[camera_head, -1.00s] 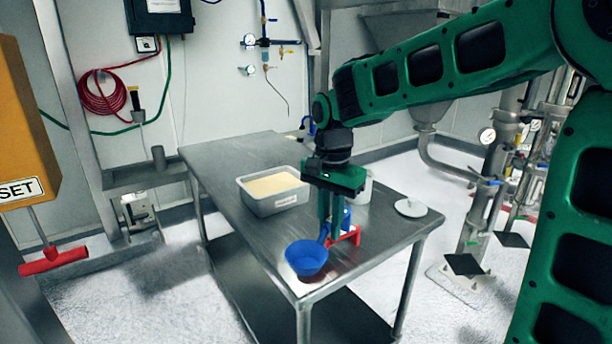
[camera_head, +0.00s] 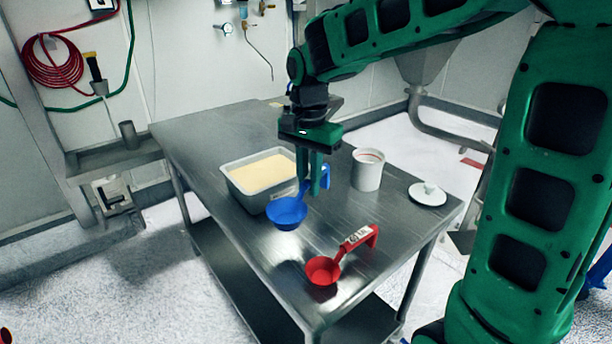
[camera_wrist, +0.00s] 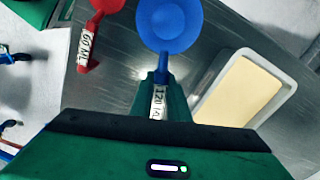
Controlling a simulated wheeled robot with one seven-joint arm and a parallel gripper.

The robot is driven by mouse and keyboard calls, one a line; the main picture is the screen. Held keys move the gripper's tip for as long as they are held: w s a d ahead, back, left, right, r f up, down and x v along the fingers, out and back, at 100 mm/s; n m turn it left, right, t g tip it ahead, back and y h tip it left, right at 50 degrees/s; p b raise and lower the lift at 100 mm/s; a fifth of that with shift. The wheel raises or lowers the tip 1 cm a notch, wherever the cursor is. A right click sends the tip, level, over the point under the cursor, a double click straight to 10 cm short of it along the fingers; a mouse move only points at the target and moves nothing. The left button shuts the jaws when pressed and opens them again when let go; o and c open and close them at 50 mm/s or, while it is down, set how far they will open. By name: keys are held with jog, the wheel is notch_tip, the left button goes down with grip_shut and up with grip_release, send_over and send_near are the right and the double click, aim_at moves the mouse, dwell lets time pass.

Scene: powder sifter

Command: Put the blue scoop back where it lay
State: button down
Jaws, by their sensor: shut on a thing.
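The blue scoop (camera_head: 287,213) is held by its handle in my gripper (camera_head: 314,188), which is shut on it. Its round bowl hangs over the steel table (camera_head: 240,240), in front of the grey tub of pale powder (camera_head: 248,193). I cannot tell whether the bowl touches the table. In the wrist view the blue bowl (camera_wrist: 168,24) lies ahead of my fingers (camera_wrist: 160,95), and a label shows on the handle between them. The red scoop (camera_head: 322,270) lies on the table nearer the front corner, its labelled handle pointing up and right.
A white cup (camera_head: 368,170) and a white lid with a knob (camera_head: 427,194) stand at the right of the table. The powder tub also shows in the wrist view (camera_wrist: 205,112). Bare steel lies between the two scoops and along the table's left side.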

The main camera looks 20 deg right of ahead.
jog(key=shift+d+f, duration=0.15)
jog(key=shift+f, duration=2.85)
jog(key=shift+f, duration=0.6)
jog(key=c, duration=1.6)
grip_release()
notch_tip(320, 180, up, 11)
jog(key=shift+f, duration=0.15)
jog(key=s+d+f+n, duration=0.1)
jog(key=s+d+f, duration=0.1)
jog(key=s+d, duration=0.4)
jog(key=s+d+f+n, duration=0.2)
jog(key=s+d, duration=0.4)
jog(key=s, duration=0.5)
jog(key=s+d+f+n, duration=0.1)
jog(key=s+d+f, duration=0.2)
jog(key=s+d, duration=0.3)
jog(key=shift+s+f+n, duration=0.2)
jog(key=shift+s+n, duration=0.1)
jog(key=shift+s, duration=1.2)
